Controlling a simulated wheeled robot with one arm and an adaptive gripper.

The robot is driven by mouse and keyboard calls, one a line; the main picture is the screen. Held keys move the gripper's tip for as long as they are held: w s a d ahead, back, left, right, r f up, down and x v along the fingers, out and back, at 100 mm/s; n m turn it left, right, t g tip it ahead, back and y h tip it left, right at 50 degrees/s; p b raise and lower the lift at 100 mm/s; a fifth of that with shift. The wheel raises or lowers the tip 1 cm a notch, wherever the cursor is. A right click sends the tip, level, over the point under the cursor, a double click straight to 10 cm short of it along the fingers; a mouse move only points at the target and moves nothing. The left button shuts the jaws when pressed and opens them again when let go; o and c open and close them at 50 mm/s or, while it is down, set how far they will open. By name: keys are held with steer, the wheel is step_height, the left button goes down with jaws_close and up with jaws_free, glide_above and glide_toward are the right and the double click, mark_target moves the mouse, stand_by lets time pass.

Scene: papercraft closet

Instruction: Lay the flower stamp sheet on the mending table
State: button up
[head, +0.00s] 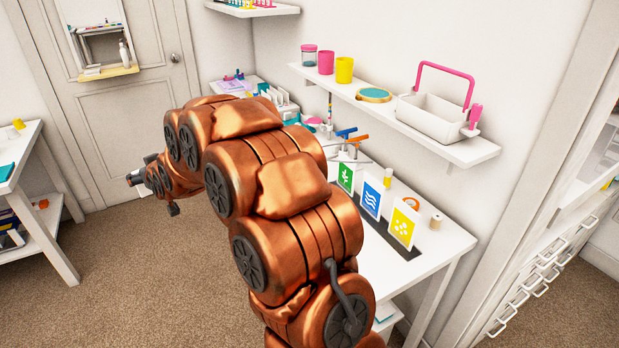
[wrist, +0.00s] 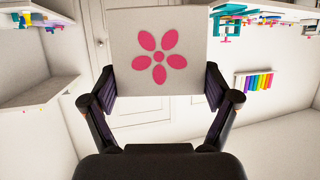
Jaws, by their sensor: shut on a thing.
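The flower stamp sheet (wrist: 190,75) is a pale square with a pink five-petal flower, upright and face-on in the wrist view. My gripper (wrist: 160,88) is shut on it, one dark finger at each side edge. A white table (head: 20,160) stands at the left edge, and a white worktable (head: 445,240) stands along the right wall. I cannot tell which one is the mending table.
The worktable holds green, blue and yellow picture cards (head: 372,198) in a dark stand, and a thread spool (head: 436,221). A wall shelf (head: 470,152) above carries cups and a white caddy (head: 430,115). Carpet (head: 130,270) is clear between the tables. My arm hides part of the worktable.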

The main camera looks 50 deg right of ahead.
steer(key=s+d+f+m+h+b, duration=0.1)
steer(key=s+d, duration=0.1)
steer(key=d, duration=1.2)
steer(key=s+d+f+m+h+b, duration=0.1)
steer(key=s+d, duration=0.2)
steer(key=d, duration=1.1)
steer(key=s+d+f+m+h, duration=0.1)
steer(key=s+d+f, duration=0.1)
steer(key=s+d, duration=0.6)
steer(key=s+d+f+h, duration=0.1)
steer(key=s+d+f, duration=0.2)
steer(key=s+d, duration=0.5)
steer(key=shift+g, duration=0.3)
steer(key=shift+w+d+f+b, duration=0.35)
steer(key=shift+w+f, duration=0.05)
steer(key=shift+f, duration=1.2)
steer(key=shift+w+d+f+b, duration=0.3)
steer(key=shift+w+f, duration=0.05)
steer(key=shift+f, duration=1.3)
steer(key=shift+w+d+f+b, duration=0.35)
steer(key=shift+w+f, duration=0.05)
steer(key=shift+f, duration=1.2)
steer(key=shift+f, duration=0.1)
steer(key=o, duration=0.9)
steer(key=shift+c, duration=0.2)
steer(key=shift+o, duration=0.3)
